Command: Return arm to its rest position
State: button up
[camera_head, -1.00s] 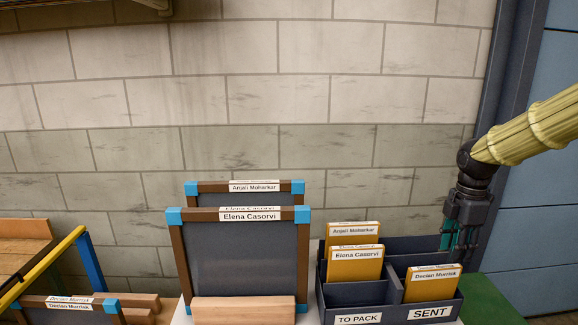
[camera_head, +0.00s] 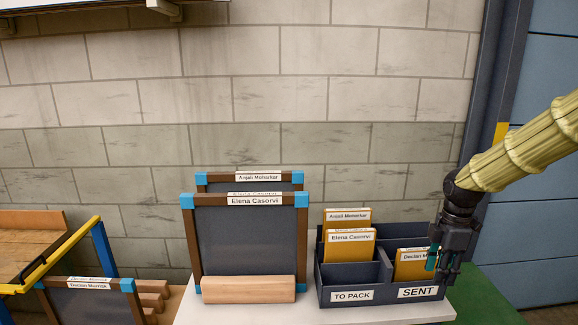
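My arm comes in from the right edge, sleeved in yellow-green. My gripper (camera_head: 445,266) points down in front of the right end of the dark organiser (camera_head: 342,282), by the SENT compartment. Its fingers have teal pads. It hides part of the card marked Declan (camera_head: 411,264) in that compartment. I cannot tell whether the fingers are open or shut, and I see nothing clearly held between them.
The TO PACK side holds yellow cards for Anjali Moharkar (camera_head: 347,215) and Elena Casorvi (camera_head: 350,247). Framed screens (camera_head: 250,245) stand left on the white table (camera_head: 240,312). More frames (camera_head: 92,302) stand lower left beside a yellow-railed bench (camera_head: 50,257).

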jog(key=s+a+f+m, duration=0.3)
jog(key=s+a+f, duration=0.1)
jog(key=f, duration=0.6)
jog(key=s+a+f+m+y, duration=0.1)
jog(key=s+a+f+m, duration=0.3)
jog(key=f, duration=0.5)
jog(key=s+a+f+m, duration=0.2)
jog(key=s+a+f, duration=0.25)
jog(key=f, duration=0.55)
jog(key=s+a+f+m, duration=0.1)
jog(key=s+f+m, duration=0.3)
jog(key=s, duration=0.8)
jog(key=s+a+f+m+h, duration=0.1)
jog(key=s+f+m, duration=0.3)
jog(key=s+f, duration=0.5)
jog(key=s, duration=0.3)
jog(key=shift+s+a, duration=0.15)
